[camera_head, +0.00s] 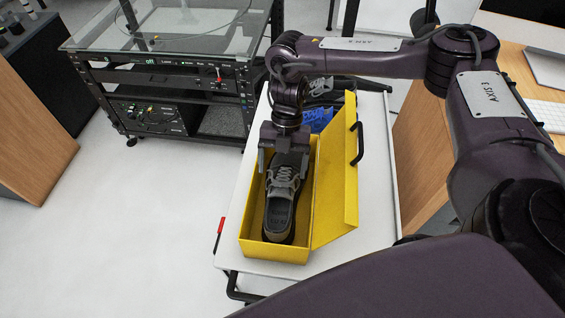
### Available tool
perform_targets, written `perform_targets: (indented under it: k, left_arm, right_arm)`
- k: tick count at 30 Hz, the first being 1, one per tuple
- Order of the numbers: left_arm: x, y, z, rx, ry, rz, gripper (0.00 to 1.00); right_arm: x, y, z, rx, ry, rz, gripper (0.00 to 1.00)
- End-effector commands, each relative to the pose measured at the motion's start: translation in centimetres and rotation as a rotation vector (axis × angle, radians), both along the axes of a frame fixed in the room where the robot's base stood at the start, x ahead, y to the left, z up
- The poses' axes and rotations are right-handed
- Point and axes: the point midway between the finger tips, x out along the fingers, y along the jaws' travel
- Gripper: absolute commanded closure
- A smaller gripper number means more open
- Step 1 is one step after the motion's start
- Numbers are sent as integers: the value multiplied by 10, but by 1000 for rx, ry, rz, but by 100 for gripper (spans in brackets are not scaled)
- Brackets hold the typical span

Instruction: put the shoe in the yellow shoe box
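The yellow shoe box (279,250) stands on a white table, with its lid (338,190) open to the right and a black handle on the lid. A dark grey shoe (281,201) is inside the box's outline, its heel end toward the front and its far end partly hidden under my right gripper. My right gripper (282,165) points down over the far part of the box, its fingers on either side of the shoe. Whether the fingers touch the shoe cannot be seen clearly. My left gripper is not in view.
The white table (376,215) has free room right of the lid. A blue object (318,120) and another shoe (320,87) lie behind the box. A black equipment rack (165,95) stands at the back left. A wooden desk (425,140) stands at the right.

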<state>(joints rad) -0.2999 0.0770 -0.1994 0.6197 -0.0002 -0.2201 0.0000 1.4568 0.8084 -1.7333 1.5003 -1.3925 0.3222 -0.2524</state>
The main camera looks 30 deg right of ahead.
Motion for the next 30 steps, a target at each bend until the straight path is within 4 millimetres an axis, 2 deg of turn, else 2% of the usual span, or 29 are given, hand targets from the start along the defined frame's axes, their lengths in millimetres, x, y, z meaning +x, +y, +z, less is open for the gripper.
perform_targets:
  k: [9,12,14,18,24,30]
  left_arm:
    - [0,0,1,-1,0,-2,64]
    - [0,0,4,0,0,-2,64]
    - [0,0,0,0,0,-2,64]
    - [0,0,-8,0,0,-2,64]
    - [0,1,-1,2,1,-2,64]
    - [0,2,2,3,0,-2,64]
  right_arm:
    - [0,0,1,0,0,0,11]
    - [0,0,8,-1,-1,-1,11]
    - [3,-2,11,-1,-4,-2,11]
    - [12,-8,35,0,-8,-2,11]
    - [22,-17,73,-3,-6,0,11]
    - [31,-25,102,-2,-3,1,11]
